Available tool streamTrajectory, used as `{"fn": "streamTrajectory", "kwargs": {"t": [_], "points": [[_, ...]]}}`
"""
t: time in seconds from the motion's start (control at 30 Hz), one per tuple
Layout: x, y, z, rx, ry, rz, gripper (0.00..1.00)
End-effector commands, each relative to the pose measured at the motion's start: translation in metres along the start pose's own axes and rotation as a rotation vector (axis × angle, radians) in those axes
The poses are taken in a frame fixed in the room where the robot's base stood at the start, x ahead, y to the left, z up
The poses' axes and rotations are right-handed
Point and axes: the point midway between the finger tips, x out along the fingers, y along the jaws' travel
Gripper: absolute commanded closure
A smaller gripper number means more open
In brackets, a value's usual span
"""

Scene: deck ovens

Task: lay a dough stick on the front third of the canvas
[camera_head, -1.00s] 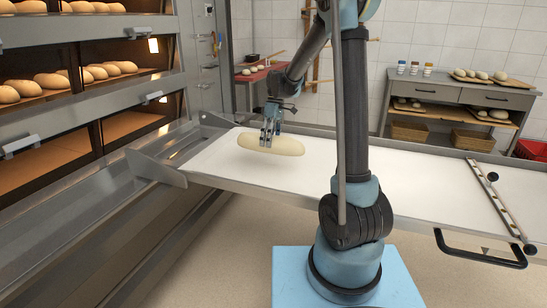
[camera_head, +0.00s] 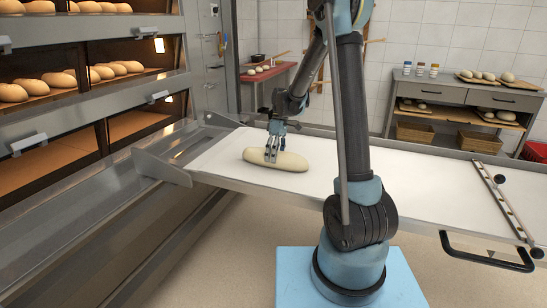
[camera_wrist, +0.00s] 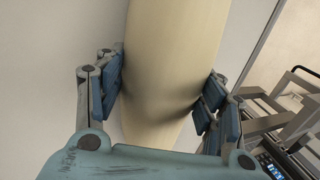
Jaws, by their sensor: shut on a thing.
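The dough stick (camera_head: 290,161) is pale, long and rounded, and lies roughly left to right at the oven end of the white canvas (camera_head: 380,178). My gripper (camera_head: 272,154) is over its middle, with fingers on both sides of it. In the wrist view the dough (camera_wrist: 170,60) fills the space between the blue finger pads of my gripper (camera_wrist: 160,92), which touch its sides. The dough is at or very near the canvas surface; I cannot tell whether it bears on it. Its underside is hidden.
Deck ovens with loaves (camera_head: 60,79) stand at the left. A metal side plate (camera_head: 160,168) flanks the canvas's near left corner. A rail with knobs (camera_head: 500,201) and a black handle (camera_head: 488,254) are at the right end. The canvas between is bare.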

Motion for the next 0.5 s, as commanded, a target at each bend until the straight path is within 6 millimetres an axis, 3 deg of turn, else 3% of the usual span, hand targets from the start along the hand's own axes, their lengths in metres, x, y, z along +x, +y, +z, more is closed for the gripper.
{"fn": "streamTrajectory", "kwargs": {"t": [0.03,0.1,0.5], "points": [[0.0003,0.0001,-0.0001,0.0,0.0,0.0,0.31],[0.0002,0.0,-0.0002,0.0,0.0,0.0,0.17],[-0.001,-0.0009,-0.0008,-0.001,0.0,0.0,0.17]]}}
